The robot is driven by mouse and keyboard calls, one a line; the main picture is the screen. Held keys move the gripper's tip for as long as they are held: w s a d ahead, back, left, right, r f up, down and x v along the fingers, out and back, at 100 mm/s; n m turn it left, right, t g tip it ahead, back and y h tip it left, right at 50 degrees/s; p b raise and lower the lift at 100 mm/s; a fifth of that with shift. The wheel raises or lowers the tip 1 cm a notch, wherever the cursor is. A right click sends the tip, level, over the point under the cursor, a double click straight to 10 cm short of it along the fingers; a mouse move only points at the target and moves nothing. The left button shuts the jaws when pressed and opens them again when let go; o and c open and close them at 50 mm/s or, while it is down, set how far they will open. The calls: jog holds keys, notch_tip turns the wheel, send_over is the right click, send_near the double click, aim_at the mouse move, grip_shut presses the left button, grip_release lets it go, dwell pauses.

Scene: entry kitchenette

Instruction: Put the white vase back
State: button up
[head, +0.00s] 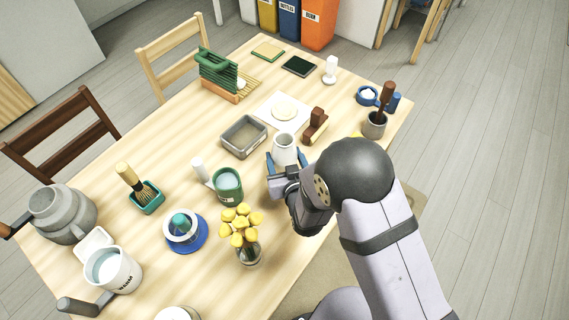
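The white vase (285,151) is upright near the right-hand side of the table, with its dark open mouth facing up. My gripper (286,160) has its two blue fingers against the left and right sides of the vase, with no gap showing, so it looks shut on the vase. The gripper body hides the vase's lower part, and I cannot tell whether its base touches the table.
Close around are a grey tray (237,145), a brown-handled brush (315,127), a green cup (228,189) and yellow flowers in a glass (248,256). A white board (266,122) with a round pale item lies behind. Several other items crowd the wooden table (180,113).

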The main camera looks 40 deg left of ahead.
aim_at(284, 164)
jog(key=shift+f, duration=1.8)
jog(key=shift+f, duration=0.25)
jog(key=o, duration=1.5)
jog(key=shift+d+b+v, duration=0.25)
jog(key=shift+b+v, duration=0.45)
jog(key=shift+v, duration=3)
jog(key=shift+w+f, duration=0.15)
jog(key=shift+w, duration=0.05)
